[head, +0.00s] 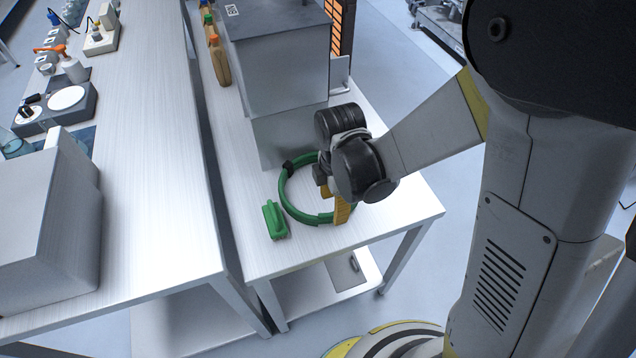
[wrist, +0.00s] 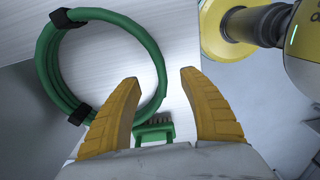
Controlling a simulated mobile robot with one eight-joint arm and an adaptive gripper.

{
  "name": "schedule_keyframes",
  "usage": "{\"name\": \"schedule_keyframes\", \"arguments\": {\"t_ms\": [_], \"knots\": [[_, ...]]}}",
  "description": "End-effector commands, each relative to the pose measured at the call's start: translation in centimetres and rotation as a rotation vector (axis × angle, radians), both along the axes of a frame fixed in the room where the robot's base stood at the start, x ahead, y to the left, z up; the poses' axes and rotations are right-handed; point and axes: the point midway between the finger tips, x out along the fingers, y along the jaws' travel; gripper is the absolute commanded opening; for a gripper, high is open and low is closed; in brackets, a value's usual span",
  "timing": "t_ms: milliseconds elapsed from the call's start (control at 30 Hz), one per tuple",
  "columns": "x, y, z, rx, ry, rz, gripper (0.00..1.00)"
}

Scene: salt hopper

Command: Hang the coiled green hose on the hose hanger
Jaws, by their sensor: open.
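The coiled green hose (head: 296,209) lies flat on the light table beside the grey hopper, with dark bands around it. It also shows in the wrist view (wrist: 48,75), where its near right part runs behind my left finger. My gripper (head: 334,203) has yellow fingers and is over the right side of the coil. In the wrist view my gripper (wrist: 159,78) is open, and the hose's edge shows between the fingers, not held. I cannot tell how far above it the fingertips are. I cannot make out the hose hanger for certain; a small metal plate (head: 341,75) stands at the hopper's right side.
A green brush (head: 274,220) lies just left of the coil, and also in the wrist view (wrist: 155,130). The grey hopper (head: 285,100) stands close behind. Bottles (head: 219,60) stand at its left. The table's front right corner (head: 410,210) is clear.

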Motion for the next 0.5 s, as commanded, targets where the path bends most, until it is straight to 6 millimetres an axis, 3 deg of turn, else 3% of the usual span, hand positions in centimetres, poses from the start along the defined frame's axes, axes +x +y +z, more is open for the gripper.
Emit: {"name": "schedule_keyframes", "arguments": {"t_ms": [167,400,500], "knots": [[0.1,-0.1,-1.4,0.000,0.000,-0.002,0.51],[0.3,-0.3,-5.2,0.000,-0.001,-0.002,0.51],[0.3,-0.3,-5.5,0.000,-0.001,-0.002,0.51]]}}
